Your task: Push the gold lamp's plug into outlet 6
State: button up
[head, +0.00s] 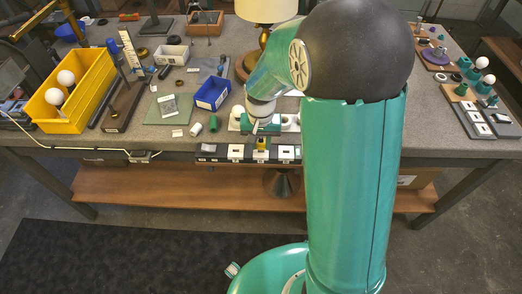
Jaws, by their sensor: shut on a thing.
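My gripper (262,136) is at the table's front edge, pointing down over a dark outlet strip (222,154) with several pale sockets. It is shut on a small yellow piece (261,143), apparently the plug. The piece is right above or at a socket in the strip's middle; I cannot tell whether its prongs are in. Outlet numbers are too small to read. A lamp with a cream shade (267,10) and a gold stem stands behind my arm, which hides part of it.
A yellow bin (88,100) with white bulbs stands at the left, and a blue bin (212,93) nearer the middle. A pale cord (75,148) runs along the front edge at left. Bulbs and blocks (470,90) crowd the right end. A wooden shelf (160,190) lies below.

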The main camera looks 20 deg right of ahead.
aim_at(261, 140)
jog(key=shift+f, duration=1.05)
dwell(1.9)
jog(key=o, duration=1.2)
jog(key=shift+c, duration=0.2)
notch_tip(261, 140, up, 13)
jog(key=s+r+n+t, duration=0.1)
jog(key=s+r+t, duration=0.2)
jog(key=s, duration=0.6)
jog(key=s+r+n+t, duration=0.2)
jog(key=s+r, duration=0.6)
jog(key=s, duration=0.1)
jog(key=shift+s+d+r+n+t, duration=0.2)
jog(key=shift+n+t, duration=0.1)
jog(key=shift+t, duration=0.1)
